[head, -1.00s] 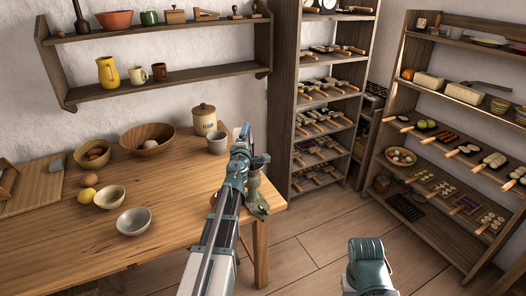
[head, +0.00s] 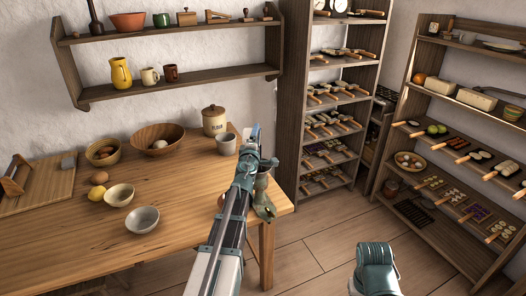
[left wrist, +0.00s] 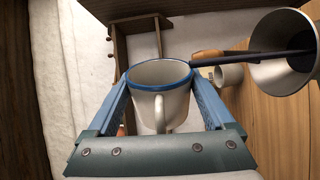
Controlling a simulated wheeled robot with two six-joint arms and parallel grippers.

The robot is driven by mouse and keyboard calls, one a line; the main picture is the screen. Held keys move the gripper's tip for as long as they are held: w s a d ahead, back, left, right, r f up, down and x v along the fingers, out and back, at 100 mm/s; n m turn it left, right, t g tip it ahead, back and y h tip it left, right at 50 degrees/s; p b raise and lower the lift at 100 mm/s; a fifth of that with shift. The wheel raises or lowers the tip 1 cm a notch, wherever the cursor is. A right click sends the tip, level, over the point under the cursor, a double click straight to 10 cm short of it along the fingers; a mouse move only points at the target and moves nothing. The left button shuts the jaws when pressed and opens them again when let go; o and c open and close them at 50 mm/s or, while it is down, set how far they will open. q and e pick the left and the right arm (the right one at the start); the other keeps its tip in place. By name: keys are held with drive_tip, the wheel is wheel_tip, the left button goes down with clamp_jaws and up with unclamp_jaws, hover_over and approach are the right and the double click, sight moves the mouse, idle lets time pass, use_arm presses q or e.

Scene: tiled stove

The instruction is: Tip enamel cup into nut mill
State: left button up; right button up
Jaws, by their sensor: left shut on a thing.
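My left gripper (head: 256,136) reaches out over the right end of the table. In the left wrist view, its blue fingers (left wrist: 165,95) are shut on a white enamel cup (left wrist: 162,76) with a blue rim. The cup looks upright, its handle towards the camera; its contents cannot be seen. The nut mill (head: 263,201), greenish, stands at the table's right corner, mostly hidden behind my left arm. In the left wrist view, its metal hopper (left wrist: 285,48) is to the right of the cup, apart from it.
A grey mug (head: 227,144) and a flour crock (head: 214,120) stand left of the gripper on the table (head: 185,215). Several bowls, an egg and a lemon (head: 96,195) are farther left.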

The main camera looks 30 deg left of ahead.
use_arm(q)
drive_tip(key=shift+a+f, duration=0.25)
drive_tip(key=shift+a, duration=0.45)
drive_tip(key=shift+d+r, duration=0.2)
drive_tip(key=shift+d, duration=0.35)
drive_tip(key=shift+w+a+f+m, duration=0.1)
drive_tip(key=shift+a+f+m, duration=0.05)
drive_tip(key=shift+a+m, duration=0.2)
drive_tip(key=shift+d, duration=0.4)
drive_tip(key=shift+a, duration=0.35)
drive_tip(key=shift+d+m, duration=0.25)
drive_tip(key=shift+d, duration=0.1)
drive_tip(key=shift+a, duration=0.2)
drive_tip(key=shift+d+m, duration=0.25)
drive_tip(key=shift+m, duration=0.05)
drive_tip(key=shift+a, duration=0.15)
drive_tip(key=shift+d, duration=0.2)
drive_tip(key=shift+a, duration=0.1)
drive_tip(key=shift+m, duration=0.3)
